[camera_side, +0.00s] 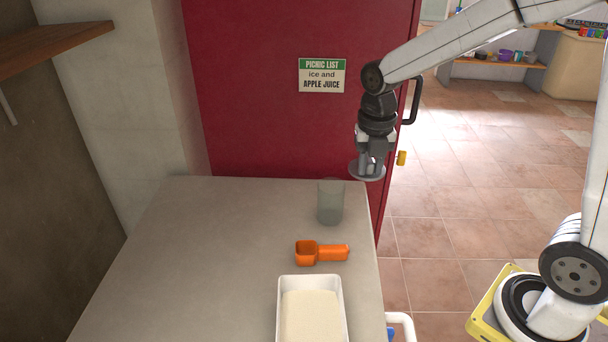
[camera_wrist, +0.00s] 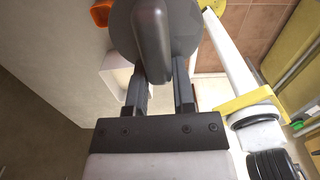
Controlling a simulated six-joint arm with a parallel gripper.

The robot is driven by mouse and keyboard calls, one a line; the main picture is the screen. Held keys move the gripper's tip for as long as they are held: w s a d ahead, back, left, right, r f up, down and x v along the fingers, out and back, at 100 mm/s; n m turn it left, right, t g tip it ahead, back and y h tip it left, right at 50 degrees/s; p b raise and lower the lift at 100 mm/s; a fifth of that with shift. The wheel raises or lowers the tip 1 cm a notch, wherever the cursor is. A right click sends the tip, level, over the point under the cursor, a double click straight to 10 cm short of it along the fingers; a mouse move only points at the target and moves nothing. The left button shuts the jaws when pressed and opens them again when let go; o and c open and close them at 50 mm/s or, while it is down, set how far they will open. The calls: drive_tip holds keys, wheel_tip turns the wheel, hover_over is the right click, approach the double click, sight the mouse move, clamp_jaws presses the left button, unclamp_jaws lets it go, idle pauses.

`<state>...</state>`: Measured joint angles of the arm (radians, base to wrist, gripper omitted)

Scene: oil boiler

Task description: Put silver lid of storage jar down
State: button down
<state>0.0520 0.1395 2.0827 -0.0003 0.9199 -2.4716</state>
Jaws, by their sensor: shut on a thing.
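The silver lid (camera_side: 367,172) is a grey disc held level in my gripper (camera_side: 376,160), above the back right corner of the table and to the right of the jar. In the wrist view the lid (camera_wrist: 188,40) fills the top middle, with its dark handle between the two fingers of my gripper (camera_wrist: 160,80). The storage jar (camera_side: 330,203) is a greenish see-through cylinder, upright and without a lid, near the table's back right edge. The lid is apart from the jar and higher than its rim.
An orange scoop (camera_side: 320,252) lies on the grey table (camera_side: 190,250) in front of the jar. A white tray (camera_side: 281,310) with pale contents stands at the front edge. The table's left half is clear. A red door (camera_side: 260,120) with a sign stands behind.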

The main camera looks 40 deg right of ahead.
drive_tip(key=w+a+f, duration=0.5)
drive_tip(key=w+f, duration=0.3)
drive_tip(key=w, duration=0.1)
drive_tip(key=shift+a+f+m, duration=0.3)
drive_tip(key=shift+a+m, duration=0.05)
drive_tip(key=shift+m, duration=0.05)
drive_tip(key=shift+w, duration=0.25)
hover_over(277, 215)
drive_tip(key=f, duration=0.9)
drive_tip(key=shift+s+f, duration=0.15)
drive_tip(key=shift+s, duration=0.15)
drive_tip(key=shift+f, duration=0.1)
drive_tip(key=shift+w+f, duration=0.1)
drive_tip(key=shift+w+a+f, duration=0.1)
drive_tip(key=shift+w, duration=0.05)
drive_tip(key=shift+f, duration=1.5)
drive_tip(key=shift+f, duration=0.2)
